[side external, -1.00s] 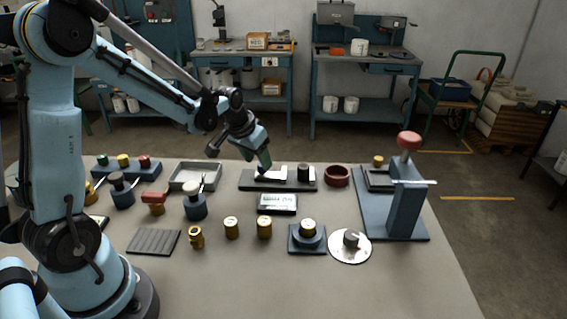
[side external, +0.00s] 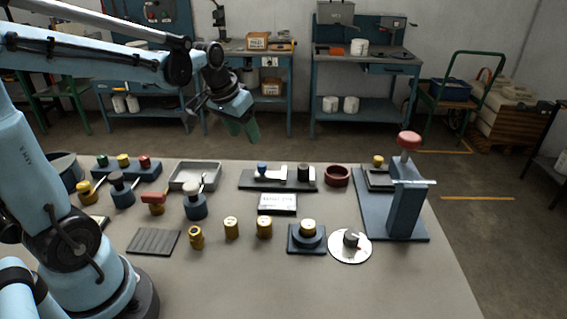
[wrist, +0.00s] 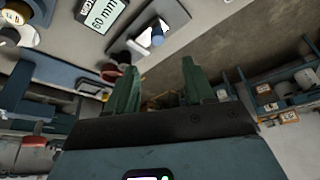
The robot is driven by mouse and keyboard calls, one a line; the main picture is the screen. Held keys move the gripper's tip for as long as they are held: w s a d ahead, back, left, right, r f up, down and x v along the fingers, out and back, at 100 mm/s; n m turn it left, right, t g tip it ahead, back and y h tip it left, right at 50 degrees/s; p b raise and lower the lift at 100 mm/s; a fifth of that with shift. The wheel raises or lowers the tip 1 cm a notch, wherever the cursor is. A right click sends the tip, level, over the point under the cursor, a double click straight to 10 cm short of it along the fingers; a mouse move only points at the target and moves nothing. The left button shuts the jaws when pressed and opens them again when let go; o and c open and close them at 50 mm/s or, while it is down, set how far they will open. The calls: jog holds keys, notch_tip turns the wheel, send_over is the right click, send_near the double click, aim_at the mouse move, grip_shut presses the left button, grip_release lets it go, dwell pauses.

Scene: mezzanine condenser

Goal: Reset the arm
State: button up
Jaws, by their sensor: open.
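My arm is raised, with its upper links running across the top left of the side view. My gripper (side external: 246,132) hangs tilted in the air beyond the table's back edge, clear of everything on the table. In the wrist view my gripper's green fingers (wrist: 158,80) are apart with nothing between them. A dark gauge block (side external: 247,184) with a white piece and a black cylinder lies at the table's back. A small blue knob (side external: 262,167) stands on it, and the knob also shows in the wrist view (wrist: 157,38).
The grey table (side external: 330,285) holds a display plate (side external: 278,203), reading 60 mm in the wrist view, a red ring (side external: 337,176), a grey tray (side external: 181,185), several brass cylinders and a blue press (side external: 405,205) at right. Workbenches stand behind; air above the table is free.

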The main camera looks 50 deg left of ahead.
jog(key=s+d+f+m+t+h, duration=0.1)
jog(key=s+d+m+t, duration=0.1)
jog(key=s+d, duration=0.7)
jog(key=d, duration=0.3)
jog(key=shift+s+d+t, duration=0.15)
jog(key=shift+t, duration=0.25)
